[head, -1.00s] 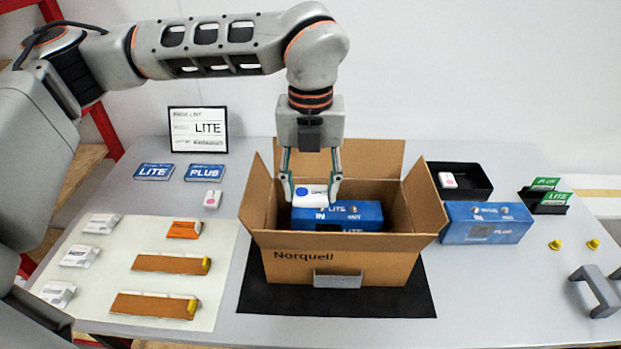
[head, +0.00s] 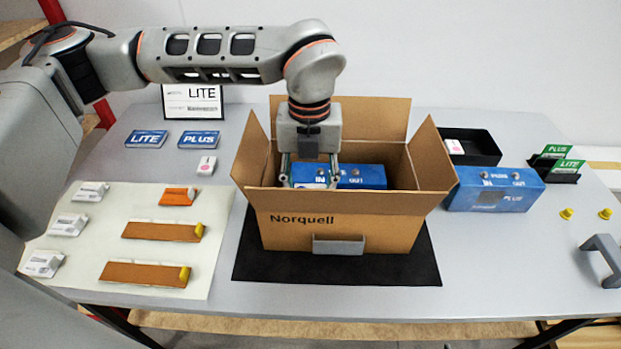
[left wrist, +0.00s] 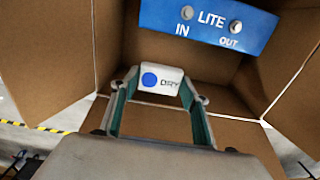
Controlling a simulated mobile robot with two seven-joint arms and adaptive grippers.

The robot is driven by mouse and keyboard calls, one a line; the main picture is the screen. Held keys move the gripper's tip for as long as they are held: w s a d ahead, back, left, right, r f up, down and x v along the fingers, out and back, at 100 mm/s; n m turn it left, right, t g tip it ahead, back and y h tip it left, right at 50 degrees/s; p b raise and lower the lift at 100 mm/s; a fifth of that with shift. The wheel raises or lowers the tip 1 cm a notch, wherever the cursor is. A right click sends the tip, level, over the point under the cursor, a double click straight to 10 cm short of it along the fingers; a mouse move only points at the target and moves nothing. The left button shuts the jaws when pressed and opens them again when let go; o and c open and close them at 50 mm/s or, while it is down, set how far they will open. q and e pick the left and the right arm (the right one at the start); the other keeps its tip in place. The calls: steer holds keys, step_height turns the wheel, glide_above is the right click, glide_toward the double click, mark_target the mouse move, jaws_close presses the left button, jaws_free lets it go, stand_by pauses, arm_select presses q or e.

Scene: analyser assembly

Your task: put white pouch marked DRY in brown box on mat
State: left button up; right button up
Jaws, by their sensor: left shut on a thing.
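The open brown box (head: 345,232) marked Norquell stands on the black mat (head: 335,268). My left gripper (head: 310,183) reaches down inside the box, in front of a blue LITE unit (head: 360,177). In the left wrist view the left gripper (left wrist: 160,88) is shut on the white pouch (left wrist: 160,78), which has a blue dot and the letters DRY. The pouch is between the fingers, near the blue unit (left wrist: 210,20) and above or at the box floor; I cannot tell if it touches. My right gripper is not in view.
A blue PLUS unit (head: 494,192) and a black tray (head: 470,160) with a pink-marked white pouch stand right of the box. A pale sheet (head: 85,228) with brown strips and white packets lies left. Box flaps (head: 438,170) stand out around the opening.

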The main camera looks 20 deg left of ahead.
arm_select(q)
step_height(320, 180, down, 4)
steer(key=shift+f+b, duration=0.1)
steer(key=shift+b, duration=0.8)
step_height(320, 180, down, 4)
steer(key=shift+f+b, duration=0.2)
steer(key=shift+b, duration=0.75)
steer(key=shift+f+b, duration=0.3)
steer(key=shift+f, duration=0.65)
steer(key=shift+f, duration=0.15)
steer(key=shift+f, duration=0.25)
